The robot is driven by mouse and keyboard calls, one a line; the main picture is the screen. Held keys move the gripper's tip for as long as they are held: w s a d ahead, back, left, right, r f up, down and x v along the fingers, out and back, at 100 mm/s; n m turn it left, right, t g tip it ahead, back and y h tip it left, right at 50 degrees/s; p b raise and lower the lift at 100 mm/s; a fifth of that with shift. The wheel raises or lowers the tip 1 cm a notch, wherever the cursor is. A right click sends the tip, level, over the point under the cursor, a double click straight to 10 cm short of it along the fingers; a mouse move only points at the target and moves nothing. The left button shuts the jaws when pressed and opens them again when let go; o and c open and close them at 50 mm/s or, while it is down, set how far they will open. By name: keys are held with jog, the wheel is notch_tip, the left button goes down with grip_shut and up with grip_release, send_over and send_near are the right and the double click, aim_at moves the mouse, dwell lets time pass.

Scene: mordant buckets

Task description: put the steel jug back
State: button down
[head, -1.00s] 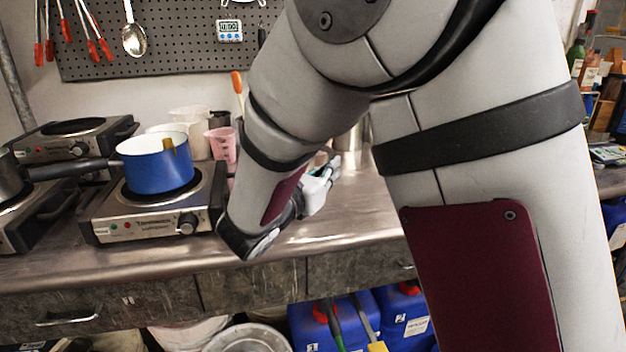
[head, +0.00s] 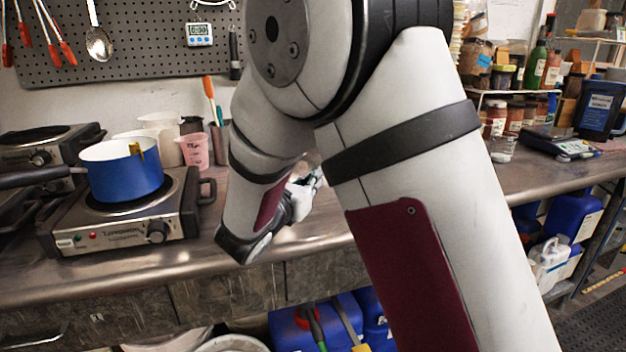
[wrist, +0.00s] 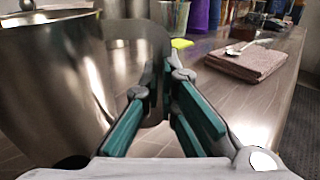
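The steel jug (wrist: 45,85) fills the left of the wrist view, tall and shiny, its rim near the top edge. Its broad, dark grey curved handle (wrist: 150,45) reaches right and comes down between my fingers. My gripper (wrist: 165,85) has teal pads close together on either side of that handle and looks shut on it. Whether the jug rests on the counter or is just above it is unclear. In the head view my gripper (head: 308,185) is over the counter, partly behind my forearm, which hides the jug.
A blue saucepan (head: 125,178) sits on a hotplate (head: 150,225) at left, with a pink beaker (head: 194,150) behind. In the wrist view a folded brown cloth (wrist: 245,62) lies at right.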

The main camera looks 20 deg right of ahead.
jog(key=shift+f, duration=0.1)
jog(key=c, duration=1.8)
grip_release()
